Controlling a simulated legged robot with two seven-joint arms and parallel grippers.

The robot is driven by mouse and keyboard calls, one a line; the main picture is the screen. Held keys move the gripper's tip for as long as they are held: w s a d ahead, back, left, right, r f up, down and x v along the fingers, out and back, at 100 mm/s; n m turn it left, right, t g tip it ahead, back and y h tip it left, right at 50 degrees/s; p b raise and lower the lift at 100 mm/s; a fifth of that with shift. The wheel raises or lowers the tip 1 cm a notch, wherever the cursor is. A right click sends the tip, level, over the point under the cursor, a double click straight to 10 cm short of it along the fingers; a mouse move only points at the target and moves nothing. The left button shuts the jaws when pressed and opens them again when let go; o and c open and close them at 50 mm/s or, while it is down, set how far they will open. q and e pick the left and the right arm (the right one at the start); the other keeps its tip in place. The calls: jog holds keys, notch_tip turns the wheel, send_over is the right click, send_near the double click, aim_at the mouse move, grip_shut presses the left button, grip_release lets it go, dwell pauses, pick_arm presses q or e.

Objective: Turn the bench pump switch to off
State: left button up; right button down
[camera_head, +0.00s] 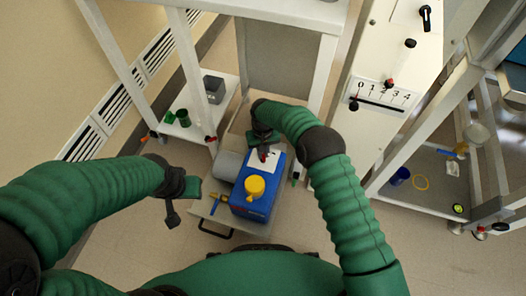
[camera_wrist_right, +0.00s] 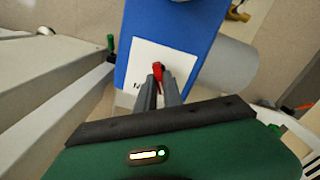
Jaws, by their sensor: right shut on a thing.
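The bench pump (camera_head: 252,202) is a blue box with a yellow knob (camera_head: 255,187) on top and a grey cylinder (camera_head: 230,165) at its side. A white plate on its top carries the red switch (camera_wrist_right: 157,70), which also shows small in the head view (camera_head: 263,154). My right gripper (camera_wrist_right: 157,86) is over the white plate with its fingers shut on the red switch. The fingers hide part of the switch and most of the lettering on the plate. My left gripper (camera_head: 173,213) hangs to the left of the pump, apart from it; its jaws are unclear.
The pump stands on a low platform with a dark handle (camera_head: 215,229) at the front. A white panel with a numbered scale (camera_head: 381,96) is to the right. A shelf at left holds green cups (camera_head: 183,117) and a grey box (camera_head: 214,89). Open floor lies in front.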

dwell(0.4)
jog(key=c, duration=1.5)
grip_release()
notch_tip(320, 180, up, 17)
jog(key=p, duration=0.6)
jog(key=shift+f+p, duration=0.1)
jog(key=shift+p, duration=0.2)
